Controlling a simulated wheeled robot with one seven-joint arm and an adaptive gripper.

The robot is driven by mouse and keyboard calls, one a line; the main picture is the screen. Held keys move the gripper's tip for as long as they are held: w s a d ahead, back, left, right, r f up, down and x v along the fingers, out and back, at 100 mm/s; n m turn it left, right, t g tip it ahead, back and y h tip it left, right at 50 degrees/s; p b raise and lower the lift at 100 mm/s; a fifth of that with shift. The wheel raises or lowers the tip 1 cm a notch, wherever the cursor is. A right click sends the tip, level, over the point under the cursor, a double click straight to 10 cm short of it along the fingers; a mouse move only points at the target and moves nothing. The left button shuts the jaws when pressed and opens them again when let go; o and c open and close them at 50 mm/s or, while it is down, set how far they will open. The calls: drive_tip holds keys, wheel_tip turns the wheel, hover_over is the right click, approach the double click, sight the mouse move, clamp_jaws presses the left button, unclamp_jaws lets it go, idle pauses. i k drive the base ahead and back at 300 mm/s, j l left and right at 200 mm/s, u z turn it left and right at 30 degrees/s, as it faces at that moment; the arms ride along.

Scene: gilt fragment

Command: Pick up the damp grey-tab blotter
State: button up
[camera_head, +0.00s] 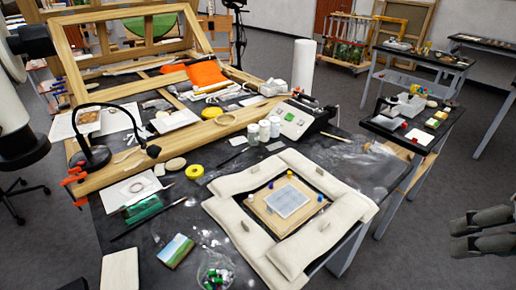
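A pale grey-blue rectangular sheet (287,201), which looks like the blotter, lies flat on a light wooden board (262,214). I cannot make out a grey tab on it, nor whether it is damp. Pale padded cushions (236,229) frame the board on the dark table. My gripper (454,237) is at the right edge of the view, over the floor and well apart from the sheet. Its two fingers point left with a narrow gap between them, and nothing shows between them.
White jars (264,130) and a white device (300,119) stand behind the cushions. A clear bowl of coloured pieces (216,272) is at the front. A black lamp (94,155) and a wooden frame (75,88) stand at left. A side table (387,126) stands at right.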

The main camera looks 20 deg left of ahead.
sight(288, 199)
drive_tip(key=u, duration=1.9)
drive_tip(key=l+u, duration=0.4)
drive_tip(key=l, duration=0.35)
drive_tip(key=k+l+u, duration=0.15)
drive_tip(key=l+u, duration=0.25)
drive_tip(key=l, duration=0.35)
drive_tip(key=i+l, duration=0.35)
drive_tip(key=k+l+z, duration=0.3)
drive_tip(key=i+z, duration=0.1)
drive_tip(key=z, duration=0.4)
drive_tip(key=i+j+z, duration=0.1)
drive_tip(key=z, duration=0.15)
drive_tip(key=j+z, duration=0.25)
drive_tip(key=i+l, duration=0.05)
drive_tip(key=l, duration=0.05)
